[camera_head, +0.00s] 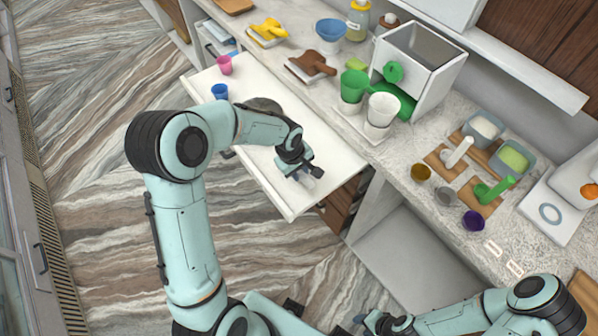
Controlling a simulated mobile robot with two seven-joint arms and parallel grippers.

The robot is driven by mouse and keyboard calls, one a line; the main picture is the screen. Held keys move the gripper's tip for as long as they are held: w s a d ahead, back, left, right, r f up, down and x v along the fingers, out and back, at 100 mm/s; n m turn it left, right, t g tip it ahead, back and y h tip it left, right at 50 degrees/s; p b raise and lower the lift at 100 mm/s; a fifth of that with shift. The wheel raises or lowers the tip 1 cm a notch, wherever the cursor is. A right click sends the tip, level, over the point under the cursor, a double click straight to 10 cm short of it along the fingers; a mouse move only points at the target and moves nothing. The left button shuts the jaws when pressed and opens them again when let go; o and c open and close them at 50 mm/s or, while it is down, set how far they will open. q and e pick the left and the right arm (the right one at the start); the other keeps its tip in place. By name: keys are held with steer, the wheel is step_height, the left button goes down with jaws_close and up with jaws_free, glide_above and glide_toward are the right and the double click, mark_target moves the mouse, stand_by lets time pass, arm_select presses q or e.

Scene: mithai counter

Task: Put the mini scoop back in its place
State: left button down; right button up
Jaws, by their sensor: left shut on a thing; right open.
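My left gripper (307,172) reaches over the open white drawer (290,202), near its front right end. It is shut on a small pale thing (308,182), mostly hidden by the fingers. This may be the mini scoop, but its shape cannot be made out. I cannot tell whether it touches the drawer floor. A pink cup (224,65) and a blue cup (220,91) stand at the drawer's far left. A dark grey round thing (262,104) lies there too, partly behind my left arm. My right gripper (372,326) is open and low at the bottom edge.
On the counter stand a yellow scoop (269,29), a brown scoop (312,63), green cups (353,86), white cups (381,110) and a white bin (437,70). To the right are small brown, grey and purple cups (473,220) beside two tubs. The drawer's middle has free room.

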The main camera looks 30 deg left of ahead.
arm_select(q)
steer(key=shift+s+f, duration=0.1)
steer(key=shift+f, duration=0.25)
steer(key=shift+f, duration=0.1)
steer(key=shift+f, duration=0.1)
steer(key=c, duration=0.9)
jaws_free()
step_height(320, 180, up, 13)
steer(key=s, duration=0.2)
steer(key=shift+s+a, duration=0.2)
steer(key=shift+a, duration=0.2)
